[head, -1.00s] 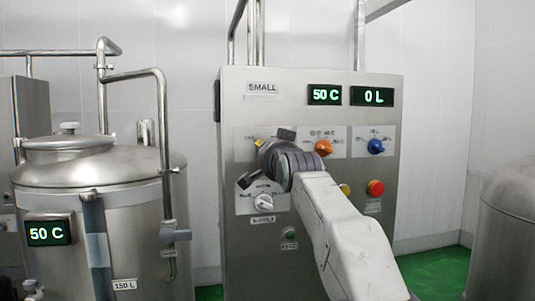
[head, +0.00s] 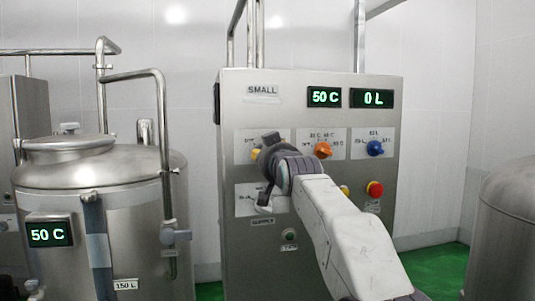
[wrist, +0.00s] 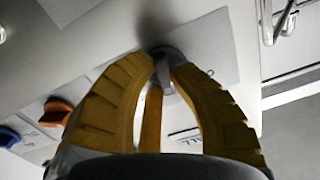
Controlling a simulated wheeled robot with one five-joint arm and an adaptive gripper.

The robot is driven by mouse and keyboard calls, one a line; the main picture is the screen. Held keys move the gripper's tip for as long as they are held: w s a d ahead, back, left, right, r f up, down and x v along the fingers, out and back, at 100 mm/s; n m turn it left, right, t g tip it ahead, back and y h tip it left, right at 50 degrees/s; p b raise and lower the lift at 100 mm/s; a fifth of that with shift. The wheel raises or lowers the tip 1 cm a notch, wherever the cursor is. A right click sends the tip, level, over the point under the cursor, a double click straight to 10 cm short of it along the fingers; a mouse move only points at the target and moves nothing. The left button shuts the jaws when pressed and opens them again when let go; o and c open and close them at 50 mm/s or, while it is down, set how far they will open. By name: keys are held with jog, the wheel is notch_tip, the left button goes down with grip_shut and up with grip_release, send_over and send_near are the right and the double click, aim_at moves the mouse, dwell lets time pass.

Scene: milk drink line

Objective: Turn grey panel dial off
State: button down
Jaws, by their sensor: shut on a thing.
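My gripper (head: 259,158) is at the upper left dial position on the grey panel (head: 235,258), and its dark body hides most of that spot in the head view. In the wrist view my gripper (wrist: 163,66) has its yellow fingers closed on a grey dial (wrist: 169,55) with a round base. The dial's pointer direction is mostly hidden. Below, a white dial (head: 264,206) is partly covered by my gripper.
An orange dial (head: 323,150) and a blue dial (head: 375,148) sit to the right. A red button (head: 375,188) is lower right. A steel tank (head: 75,182) with pipes stands left. Free space lies right of the panel.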

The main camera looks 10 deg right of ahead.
jog(key=n, duration=1.1)
jog(key=shift+a+r, duration=0.1)
jog(key=shift+r, duration=0.3)
dwell(0.3)
jog(key=c, duration=1.1)
grip_release()
jog(key=shift+f, duration=0.15)
jog(key=shift+s, duration=0.1)
jog(key=s, duration=1.1)
jog(key=shift+s, duration=0.4)
